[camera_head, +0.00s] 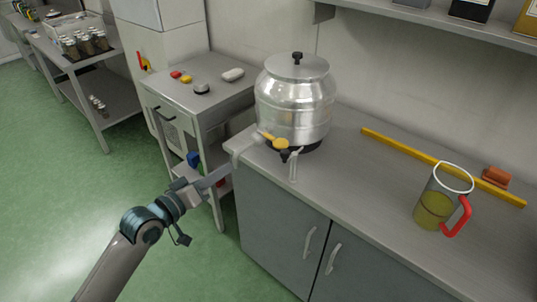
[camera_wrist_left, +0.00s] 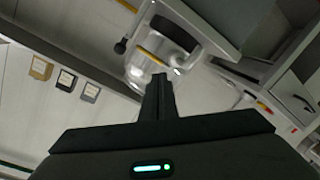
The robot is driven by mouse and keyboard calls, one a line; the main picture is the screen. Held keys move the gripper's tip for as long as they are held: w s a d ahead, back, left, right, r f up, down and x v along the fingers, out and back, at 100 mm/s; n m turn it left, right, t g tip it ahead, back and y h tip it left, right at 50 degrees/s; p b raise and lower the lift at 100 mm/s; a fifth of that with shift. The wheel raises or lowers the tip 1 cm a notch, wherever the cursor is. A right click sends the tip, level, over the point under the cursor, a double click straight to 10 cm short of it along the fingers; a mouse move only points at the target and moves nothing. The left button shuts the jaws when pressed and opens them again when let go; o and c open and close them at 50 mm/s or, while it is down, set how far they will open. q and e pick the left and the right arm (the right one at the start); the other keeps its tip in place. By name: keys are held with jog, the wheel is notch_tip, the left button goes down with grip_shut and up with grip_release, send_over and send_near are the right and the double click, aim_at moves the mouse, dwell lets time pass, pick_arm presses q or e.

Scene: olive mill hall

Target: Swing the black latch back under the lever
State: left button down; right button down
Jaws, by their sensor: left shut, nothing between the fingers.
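The steel urn (camera_head: 295,98) stands on the counter with its tap at the lower front. The tap has a yellow lever (camera_head: 280,144) and a pale spout (camera_head: 293,166) hanging over the counter edge. A small black piece, apparently the latch (camera_head: 285,156), shows just below the lever; its exact angle is too small to tell. My left gripper (camera_head: 228,171) is shut and empty, left of and lower than the tap, apart from it. In the left wrist view its fingers (camera_wrist_left: 159,80) are together, pointing towards the urn (camera_wrist_left: 162,38). My right gripper is not in view.
On the counter (camera_head: 350,165), a yellow bar (camera_head: 410,154) lies behind a jug (camera_head: 433,205) with a red handle. An orange block (camera_head: 496,176) lies at the right. A side table (camera_head: 180,95) holding small items stands left of the urn. Green floor (camera_head: 65,200) lies open at left.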

pick_arm(q)
jog(key=r+n, duration=0.1)
jog(key=n, duration=0.1)
jog(key=d+r+n+h, duration=0.1)
jog(key=n, duration=0.1)
jog(key=r+n+h, duration=0.1)
jog(key=n, duration=0.1)
jog(key=shift+d+g, duration=0.3)
jog(key=shift+d, duration=0.05)
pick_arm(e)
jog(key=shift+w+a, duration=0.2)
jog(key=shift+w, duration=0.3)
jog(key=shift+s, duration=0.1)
